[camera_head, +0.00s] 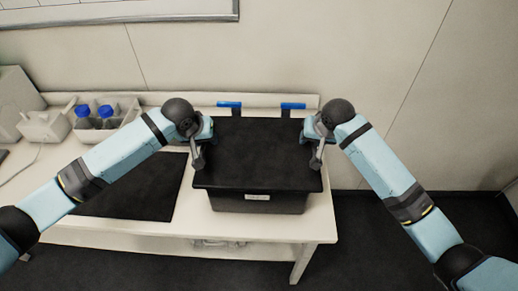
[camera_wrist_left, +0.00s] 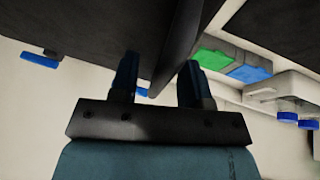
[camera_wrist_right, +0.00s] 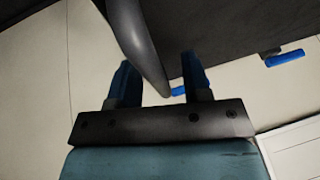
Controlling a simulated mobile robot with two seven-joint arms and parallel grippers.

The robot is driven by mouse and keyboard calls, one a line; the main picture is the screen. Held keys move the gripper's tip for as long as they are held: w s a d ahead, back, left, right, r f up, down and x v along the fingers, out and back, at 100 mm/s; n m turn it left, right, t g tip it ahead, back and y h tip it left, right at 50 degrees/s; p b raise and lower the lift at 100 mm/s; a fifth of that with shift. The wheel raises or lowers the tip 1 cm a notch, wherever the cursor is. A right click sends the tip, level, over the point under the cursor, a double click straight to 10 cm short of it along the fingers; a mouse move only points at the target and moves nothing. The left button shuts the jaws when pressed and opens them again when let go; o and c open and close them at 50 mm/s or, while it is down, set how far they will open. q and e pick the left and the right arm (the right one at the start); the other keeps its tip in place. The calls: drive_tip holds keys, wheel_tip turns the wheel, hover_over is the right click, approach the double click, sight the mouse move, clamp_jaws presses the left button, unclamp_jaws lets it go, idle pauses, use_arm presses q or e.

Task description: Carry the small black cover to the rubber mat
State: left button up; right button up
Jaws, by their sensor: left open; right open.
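The black cover (camera_head: 262,150) lies flat on top of a black box (camera_head: 262,203) on the white table. The black rubber mat (camera_head: 132,192) lies on the table to the left of the box. My left gripper (camera_head: 200,152) is open at the cover's left edge; my right gripper (camera_head: 315,153) is open at its right edge. In the left wrist view a dark edge (camera_wrist_left: 181,40) runs between the open fingers. In the right wrist view a curved grey piece (camera_wrist_right: 137,45) extends between the fingers. I cannot tell whether either touches the fingers.
Two blue-capped bottles (camera_head: 96,117) stand in a white rack at the back left. Two blue clip-like pieces (camera_head: 293,106) are behind the box. A white device (camera_head: 18,95) is at the far left. The table (camera_head: 270,228) ends just right of the box.

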use_arm(q)
clamp_jaws()
use_arm(e)
clamp_jaws()
use_arm(q)
drive_tip(key=shift+r, duration=0.1)
use_arm(e)
drive_tip(key=shift+r, duration=0.1)
